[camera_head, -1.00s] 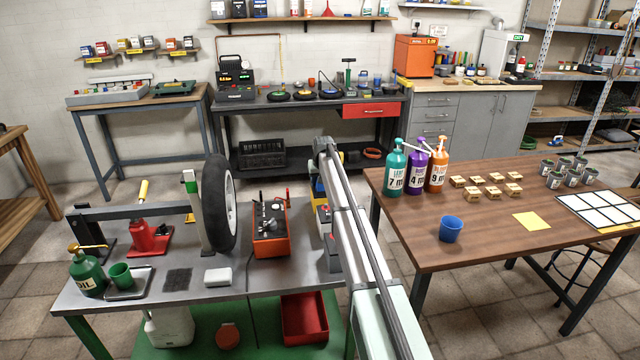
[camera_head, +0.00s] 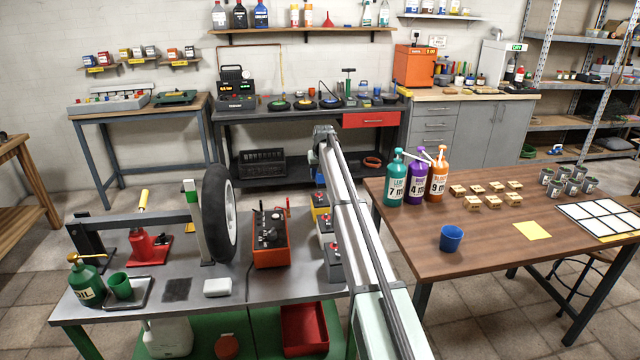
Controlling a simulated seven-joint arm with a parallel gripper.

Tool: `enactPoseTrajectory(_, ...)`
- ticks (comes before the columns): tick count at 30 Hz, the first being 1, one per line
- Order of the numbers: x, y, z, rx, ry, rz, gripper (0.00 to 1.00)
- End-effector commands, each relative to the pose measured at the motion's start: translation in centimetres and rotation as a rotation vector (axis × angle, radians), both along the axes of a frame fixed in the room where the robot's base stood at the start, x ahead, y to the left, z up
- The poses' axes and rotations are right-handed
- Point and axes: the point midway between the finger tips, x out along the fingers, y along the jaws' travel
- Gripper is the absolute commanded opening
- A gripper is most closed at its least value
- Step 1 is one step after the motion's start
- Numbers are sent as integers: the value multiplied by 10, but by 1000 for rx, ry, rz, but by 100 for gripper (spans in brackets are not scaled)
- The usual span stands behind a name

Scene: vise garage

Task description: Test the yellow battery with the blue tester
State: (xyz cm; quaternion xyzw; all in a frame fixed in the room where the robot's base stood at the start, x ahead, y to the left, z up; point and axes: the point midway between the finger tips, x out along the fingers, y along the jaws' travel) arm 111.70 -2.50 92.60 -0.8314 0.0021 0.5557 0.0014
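A yellow block-shaped battery (camera_head: 320,201) stands near the right end of the grey near bench, partly hidden behind my arm. A patch of blue (camera_head: 320,178) shows just beyond it, also mostly hidden; I cannot tell what it is. Several dark discs with coloured parts lie on the dark back bench, one with blue (camera_head: 330,102). I cannot tell which thing is the blue tester. My arm reaches forward from the bottom right, between the two near tables, and its bend is beyond the yellow battery. My gripper is not visible.
On the near bench (camera_head: 150,315), white (camera_head: 325,224) and grey (camera_head: 333,262) red-topped blocks stand beside my arm. An orange device (camera_head: 268,240) and a wheel (camera_head: 217,213) are left of them. A wooden table (camera_head: 400,225) with pump bottles and a blue cup (camera_head: 451,238) is at right.

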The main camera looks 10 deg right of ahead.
Motion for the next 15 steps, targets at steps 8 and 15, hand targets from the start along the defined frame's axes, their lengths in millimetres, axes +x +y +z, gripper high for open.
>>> enactPoseTrajectory(8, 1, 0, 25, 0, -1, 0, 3)
enactPoseTrajectory(15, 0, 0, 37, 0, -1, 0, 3)
